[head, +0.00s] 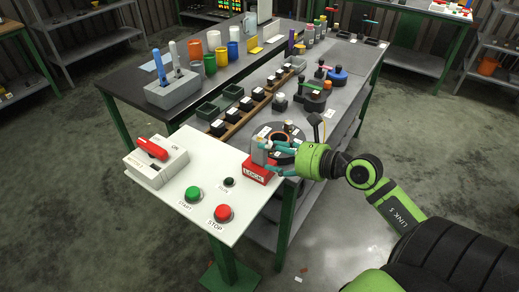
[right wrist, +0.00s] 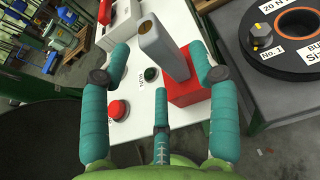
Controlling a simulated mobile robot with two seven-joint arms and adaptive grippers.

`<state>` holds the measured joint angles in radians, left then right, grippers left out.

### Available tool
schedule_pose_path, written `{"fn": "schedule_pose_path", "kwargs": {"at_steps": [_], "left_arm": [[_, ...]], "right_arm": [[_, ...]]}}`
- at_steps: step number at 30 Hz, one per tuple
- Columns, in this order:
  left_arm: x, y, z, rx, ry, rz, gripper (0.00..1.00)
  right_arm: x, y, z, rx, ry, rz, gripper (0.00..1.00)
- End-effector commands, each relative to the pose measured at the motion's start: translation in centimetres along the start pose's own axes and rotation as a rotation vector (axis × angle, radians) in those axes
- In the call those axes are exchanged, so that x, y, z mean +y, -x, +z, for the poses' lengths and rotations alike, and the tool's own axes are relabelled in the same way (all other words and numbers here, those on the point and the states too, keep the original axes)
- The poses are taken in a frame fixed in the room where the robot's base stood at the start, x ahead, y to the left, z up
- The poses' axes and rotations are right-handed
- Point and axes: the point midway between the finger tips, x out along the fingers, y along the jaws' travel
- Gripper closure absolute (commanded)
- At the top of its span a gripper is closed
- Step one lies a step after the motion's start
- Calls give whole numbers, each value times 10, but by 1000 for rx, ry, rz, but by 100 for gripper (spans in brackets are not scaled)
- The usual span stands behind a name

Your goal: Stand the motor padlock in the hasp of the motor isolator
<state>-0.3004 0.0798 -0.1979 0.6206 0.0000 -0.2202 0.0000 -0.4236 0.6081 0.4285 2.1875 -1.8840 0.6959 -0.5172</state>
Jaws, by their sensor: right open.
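A red block labelled LOCK (head: 258,172) sits at the right corner of the white control panel, with a grey rounded upright piece (head: 259,155) on it. I take the two together as the padlock, but cannot tell if the red block is a separate stand. The right wrist view shows the grey piece (right wrist: 162,45) and red block (right wrist: 187,92) ahead, between the fingers. My right gripper (head: 270,158) is open around the grey piece, not visibly closed on it. The motor isolator (head: 155,168) is at the panel's left, with a red handle (head: 151,148). Its hasp is not distinct. My left gripper is out of view.
The panel also carries a green START button (head: 193,195), a red STOP button (head: 223,213) and a small dark button (head: 229,182). A dark round part (head: 276,136) stands on the bench just behind the LOCK block. The panel between isolator and block is clear.

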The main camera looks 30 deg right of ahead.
Motion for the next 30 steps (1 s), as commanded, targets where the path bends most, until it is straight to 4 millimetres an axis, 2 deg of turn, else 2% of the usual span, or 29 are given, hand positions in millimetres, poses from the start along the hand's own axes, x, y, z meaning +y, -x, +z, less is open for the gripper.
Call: {"fn": "schedule_pose_path", "kwargs": {"at_steps": [4,9,18,19,21,23,30], "left_arm": [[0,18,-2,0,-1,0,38],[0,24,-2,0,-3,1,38],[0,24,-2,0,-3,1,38],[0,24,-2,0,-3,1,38],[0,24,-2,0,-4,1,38],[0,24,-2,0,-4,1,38],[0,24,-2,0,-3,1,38]], "right_arm": [[0,-19,10,-4,-4,1,39],[1,-42,8,-5,-5,0,39],[1,-48,6,-3,-3,0,39],[1,-48,6,-3,-3,0,47],[1,-48,6,-3,-3,0,75],[1,-48,6,-3,-3,0,99],[1,-48,6,-4,-3,0,100]]}}
